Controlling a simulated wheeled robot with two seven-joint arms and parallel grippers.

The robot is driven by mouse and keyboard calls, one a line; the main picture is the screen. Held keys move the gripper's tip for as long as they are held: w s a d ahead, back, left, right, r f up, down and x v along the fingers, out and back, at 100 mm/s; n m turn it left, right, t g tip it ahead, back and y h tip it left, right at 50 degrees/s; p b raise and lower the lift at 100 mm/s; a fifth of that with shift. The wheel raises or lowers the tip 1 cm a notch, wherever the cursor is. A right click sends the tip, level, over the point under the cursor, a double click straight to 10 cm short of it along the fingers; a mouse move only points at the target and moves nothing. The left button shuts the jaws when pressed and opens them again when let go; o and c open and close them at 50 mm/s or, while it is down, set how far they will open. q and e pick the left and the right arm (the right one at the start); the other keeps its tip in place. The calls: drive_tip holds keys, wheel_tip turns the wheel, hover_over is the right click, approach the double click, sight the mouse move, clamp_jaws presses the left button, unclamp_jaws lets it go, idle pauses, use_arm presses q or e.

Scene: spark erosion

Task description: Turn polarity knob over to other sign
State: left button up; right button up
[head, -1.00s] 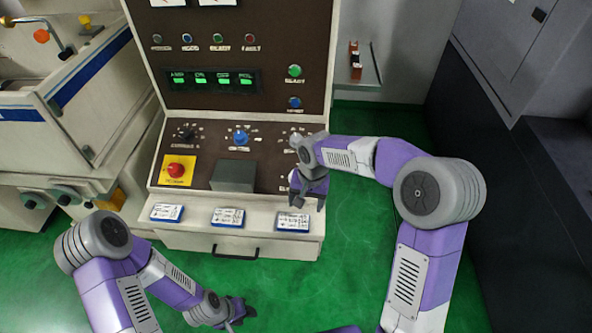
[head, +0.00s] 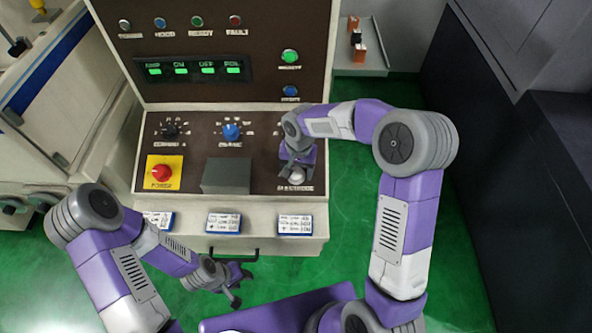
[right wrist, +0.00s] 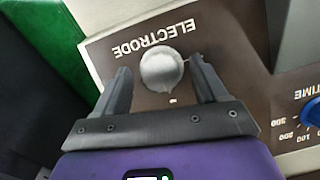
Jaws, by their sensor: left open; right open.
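A pale grey round knob (right wrist: 162,68) labelled ELECTRODE sits on the brown panel in the right wrist view. It also shows in the head view (head: 297,177), at the right of the console's sloped panel. No label reading polarity is legible. My right gripper (head: 297,166) is open at this knob. In the right wrist view its two fingers (right wrist: 161,64) stand on either side of the knob, with visible gaps. My left gripper (head: 243,284) is open and empty, low in front of the console.
A blue knob (head: 231,131), a black knob (head: 170,130), a red power button (head: 161,172) and a dark grey block (head: 226,176) share the sloped panel. Several white cards (head: 295,224) line its front edge. Green floor (head: 345,235) is clear right of the console.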

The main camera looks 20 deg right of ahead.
drive_tip(key=shift+f, duration=0.6)
drive_tip(key=shift+c, duration=0.2)
drive_tip(key=c, duration=1)
